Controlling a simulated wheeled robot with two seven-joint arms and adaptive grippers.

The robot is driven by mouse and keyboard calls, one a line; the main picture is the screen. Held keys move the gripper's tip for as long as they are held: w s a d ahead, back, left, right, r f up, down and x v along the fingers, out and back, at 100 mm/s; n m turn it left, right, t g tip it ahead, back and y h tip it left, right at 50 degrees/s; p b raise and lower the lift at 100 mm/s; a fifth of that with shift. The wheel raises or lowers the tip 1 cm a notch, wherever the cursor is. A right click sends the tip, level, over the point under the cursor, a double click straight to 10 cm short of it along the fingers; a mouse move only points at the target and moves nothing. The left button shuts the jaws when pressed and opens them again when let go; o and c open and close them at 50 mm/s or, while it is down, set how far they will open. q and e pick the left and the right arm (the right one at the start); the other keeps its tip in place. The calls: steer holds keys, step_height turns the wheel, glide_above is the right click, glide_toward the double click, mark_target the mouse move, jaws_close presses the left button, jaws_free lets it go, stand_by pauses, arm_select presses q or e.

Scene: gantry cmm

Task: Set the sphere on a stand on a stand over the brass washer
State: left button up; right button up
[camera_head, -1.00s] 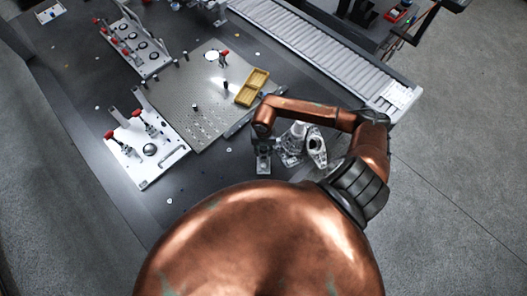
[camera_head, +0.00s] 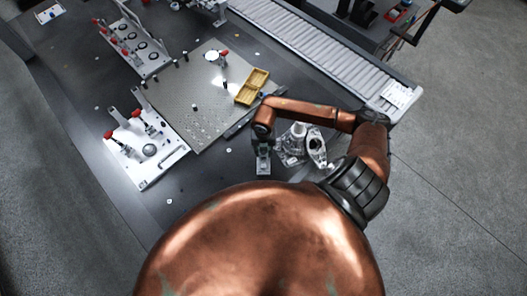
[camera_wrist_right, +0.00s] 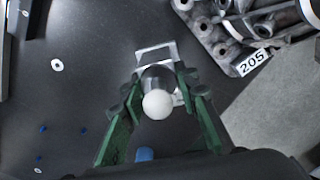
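The sphere on a stand (camera_wrist_right: 157,104) shows in the right wrist view as a white ball over a grey stem. It stands between the green fingers of my right gripper (camera_wrist_right: 159,82). The fingertips lie close against both sides of the stem, and the gripper looks shut on it. A pale metal stand or bracket (camera_wrist_right: 155,53) shows just beyond and below the stem. In the head view my right gripper (camera_head: 263,160) is low over the dark table, beside grey castings. I cannot make out the brass washer. My left gripper is not in view.
Grey metal castings (camera_head: 293,146) stand right of the gripper; one bears a "205" label (camera_wrist_right: 253,62). A perforated plate (camera_head: 203,112) with a yellow tray (camera_head: 245,96) and a white fixture plate (camera_head: 160,170) lie to the left. A roller conveyor (camera_head: 310,48) runs behind.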

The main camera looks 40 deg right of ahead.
steer(key=o, duration=0.6)
steer(key=shift+c, duration=0.2)
step_height(320, 180, up, 12)
steer(key=shift+r, duration=0.1)
stand_by(0.7)
